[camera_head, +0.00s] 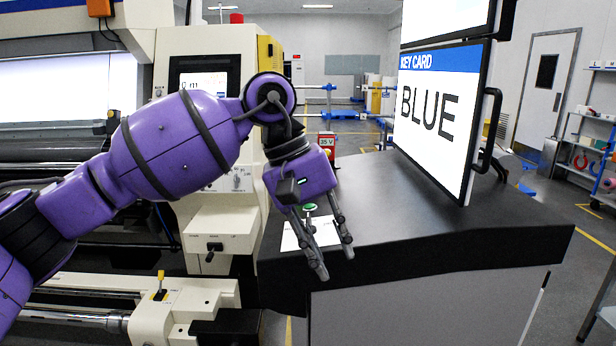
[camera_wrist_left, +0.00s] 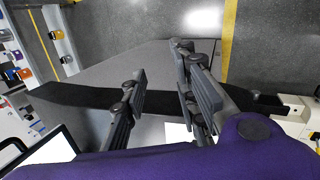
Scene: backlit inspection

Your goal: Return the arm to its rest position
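My purple left arm (camera_head: 185,145) reaches in from the left across the front of a cream machine. My left gripper (camera_head: 336,262) hangs down at the left front edge of the dark console top (camera_head: 430,220). Its two grey fingers are apart, and nothing shows between them. In the left wrist view the fingers of my left gripper (camera_wrist_left: 160,68) are also spread and empty, with the dark console edge and grey floor beyond. My right gripper is in neither view.
A sign reading KEY CARD BLUE (camera_head: 432,115) stands on the console, right of the gripper. A green button (camera_head: 310,207), a white sheet (camera_head: 322,232) and a red box marked 35 V (camera_head: 327,141) are close behind the gripper. The cream machine (camera_head: 222,228) stands close to the arm.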

